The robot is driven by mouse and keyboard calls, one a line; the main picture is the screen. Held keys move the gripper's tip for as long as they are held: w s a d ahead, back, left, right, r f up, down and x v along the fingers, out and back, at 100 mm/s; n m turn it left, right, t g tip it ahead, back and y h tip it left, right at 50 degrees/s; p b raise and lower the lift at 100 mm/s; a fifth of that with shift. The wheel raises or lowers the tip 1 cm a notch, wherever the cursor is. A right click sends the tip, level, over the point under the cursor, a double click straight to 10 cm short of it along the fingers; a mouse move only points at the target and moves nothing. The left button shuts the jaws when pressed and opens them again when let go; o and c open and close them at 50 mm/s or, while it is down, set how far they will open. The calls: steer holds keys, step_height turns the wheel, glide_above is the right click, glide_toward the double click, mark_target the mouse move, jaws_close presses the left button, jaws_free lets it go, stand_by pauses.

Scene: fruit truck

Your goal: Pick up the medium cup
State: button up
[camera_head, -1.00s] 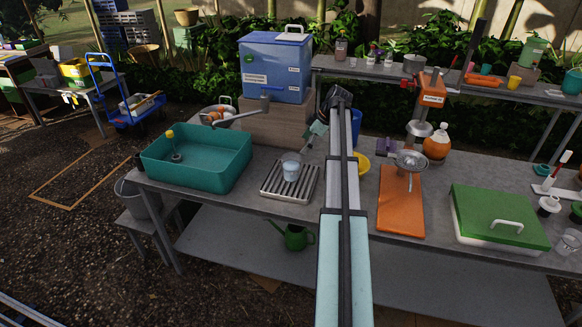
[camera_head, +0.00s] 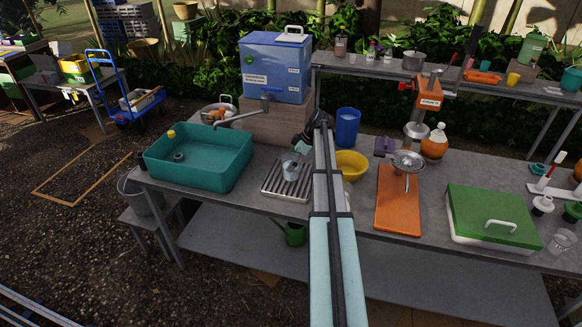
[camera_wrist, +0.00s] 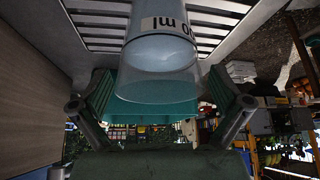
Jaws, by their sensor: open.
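A clear cup (camera_head: 290,170) with a whitish tint stands on the slatted metal drain rack (camera_head: 272,190), right of the teal basin. In the wrist view the cup (camera_wrist: 160,60) shows printed lettering ending in "0 ml" and lies between the two fingers. My gripper (camera_head: 299,152) is at the cup; in the wrist view it (camera_wrist: 160,108) is open, with one finger on each side and gaps to the cup. The picture does not show contact. My arm hides part of the bench behind the cup.
The teal basin (camera_head: 158,168) stands left of the rack, with a tap spout above. A blue dispenser (camera_head: 262,72) sits behind on a wooden block. A yellow bowl (camera_head: 352,166), blue cup (camera_head: 347,126) and orange board (camera_head: 392,215) are to the right.

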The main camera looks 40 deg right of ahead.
steer(key=c, duration=1.4)
steer(key=shift+o, duration=0.2)
steer(key=shift+r, duration=0.15)
